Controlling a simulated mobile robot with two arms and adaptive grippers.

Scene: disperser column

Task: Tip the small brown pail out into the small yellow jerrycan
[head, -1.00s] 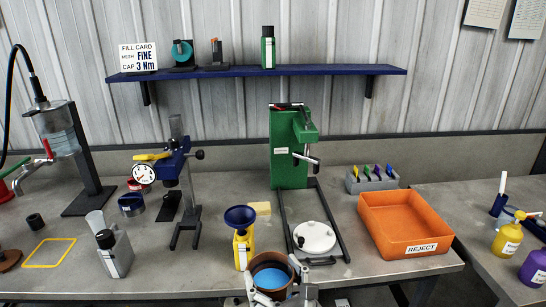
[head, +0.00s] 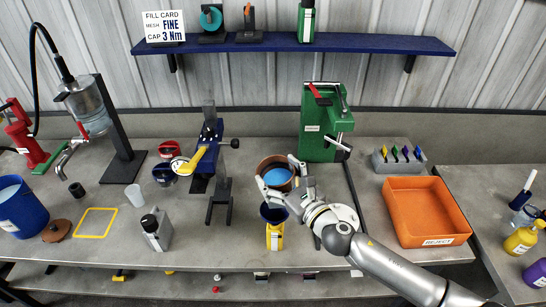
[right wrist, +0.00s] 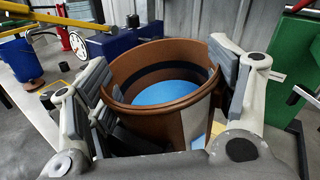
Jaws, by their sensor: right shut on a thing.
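The small brown pail (head: 276,163) holds blue contents, which also show inside the pail in the right wrist view (right wrist: 170,50). My right gripper (head: 282,186) is shut on the pail, with one finger on each side of it. The pail looks nearly upright and is just behind and above the small yellow jerrycan (head: 274,236). A dark blue funnel (head: 272,213) stands in the jerrycan's mouth. The gripper partly covers the pail's front. The jerrycan is out of sight in the right wrist view. My left gripper is not in view.
A blue press with a gauge (head: 207,150) stands left of the pail, and a green press (head: 326,125) stands behind right. An orange reject tray (head: 425,208) is at the right. A grey jerrycan (head: 155,230) stands left on the bench. A blue shelf (head: 290,45) runs along the wall.

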